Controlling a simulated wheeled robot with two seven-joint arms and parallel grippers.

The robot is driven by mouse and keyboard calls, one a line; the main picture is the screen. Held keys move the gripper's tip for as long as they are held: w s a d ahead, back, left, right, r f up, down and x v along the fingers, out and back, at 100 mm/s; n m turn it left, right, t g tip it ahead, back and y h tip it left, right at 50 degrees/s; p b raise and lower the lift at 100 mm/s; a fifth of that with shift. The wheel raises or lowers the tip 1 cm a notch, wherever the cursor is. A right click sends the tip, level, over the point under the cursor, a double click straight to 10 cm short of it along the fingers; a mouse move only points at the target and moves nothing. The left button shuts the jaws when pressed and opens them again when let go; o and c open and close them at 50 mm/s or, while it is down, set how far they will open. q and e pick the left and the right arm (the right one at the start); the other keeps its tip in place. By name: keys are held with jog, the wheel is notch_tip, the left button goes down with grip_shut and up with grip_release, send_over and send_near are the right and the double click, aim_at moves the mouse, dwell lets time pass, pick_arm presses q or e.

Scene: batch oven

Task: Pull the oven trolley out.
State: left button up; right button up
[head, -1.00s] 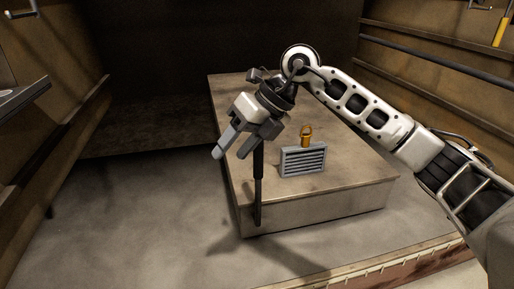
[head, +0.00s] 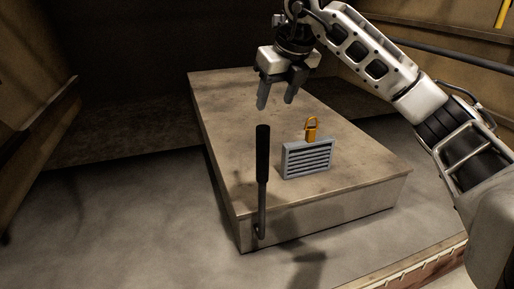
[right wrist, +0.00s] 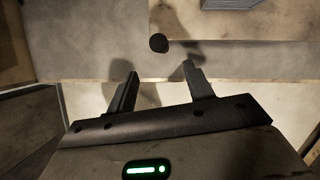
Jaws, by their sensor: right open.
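The oven trolley (head: 350,200) is a low, long, tan platform standing on the grey oven floor. Its upright black handle (head: 262,155) rises from the near left corner. My right gripper (head: 277,98) is open and empty, pointing down; in the head view it shows just above and slightly right of the handle's top. In the right wrist view the handle's round black end (right wrist: 158,43) lies beyond the gap between the open fingertips (right wrist: 160,70), apart from them. My left gripper is not in view.
A grey slatted box (head: 307,159) and an orange ringed piece (head: 311,131) are on the trolley top, right of the handle. Oven walls with rails (head: 440,60) stand at both sides. A raised sill (head: 400,275) runs along the near right edge. Floor left of the trolley is clear.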

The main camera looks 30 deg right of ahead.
aim_at(261, 142)
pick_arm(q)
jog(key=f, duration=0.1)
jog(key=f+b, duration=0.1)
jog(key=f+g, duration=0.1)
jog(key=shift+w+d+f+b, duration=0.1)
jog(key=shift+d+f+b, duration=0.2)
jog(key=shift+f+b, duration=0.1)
pick_arm(e)
jog(key=x, duration=1.5)
jog(key=shift+w+f, duration=0.1)
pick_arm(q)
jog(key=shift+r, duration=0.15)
pick_arm(e)
jog(key=shift+a, duration=0.1)
grip_shut()
